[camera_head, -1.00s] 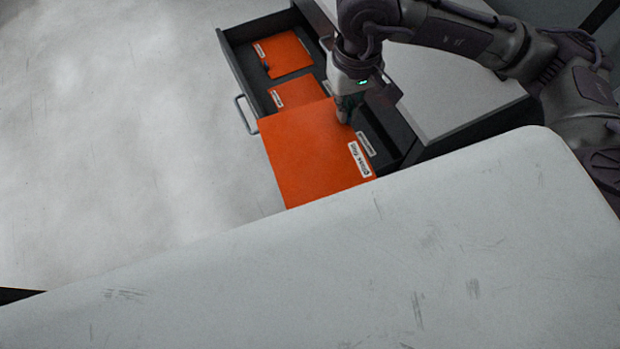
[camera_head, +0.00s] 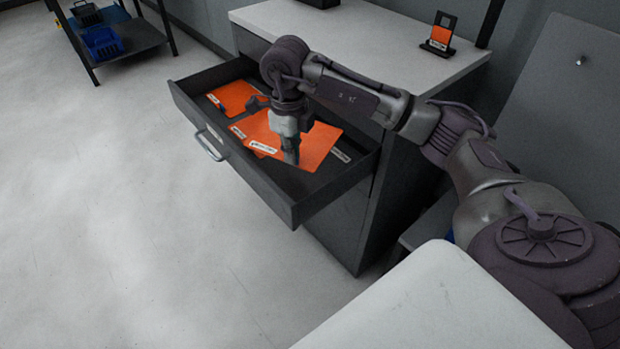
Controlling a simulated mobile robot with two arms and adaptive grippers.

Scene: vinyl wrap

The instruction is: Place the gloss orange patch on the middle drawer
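A large gloss orange patch (camera_head: 322,142) with a white label on its near edge is over the open dark drawer (camera_head: 262,178). My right gripper (camera_head: 291,156) points down at the patch's near edge, and its fingers look closed on it. Whether the patch touches the drawer's contents is hard to tell. Another orange patch (camera_head: 232,97) lies in the drawer's far left part. A further one between them is mostly covered. A white label (camera_head: 341,155) shows on the drawer floor at the right. My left gripper is out of view.
The drawer belongs to a grey cabinet with a white top (camera_head: 365,35), where a small stand with an orange card (camera_head: 439,37) sits. A dark shelf with blue bins (camera_head: 103,42) stands at the far left. A white surface (camera_head: 420,305) is in front. The floor at left is clear.

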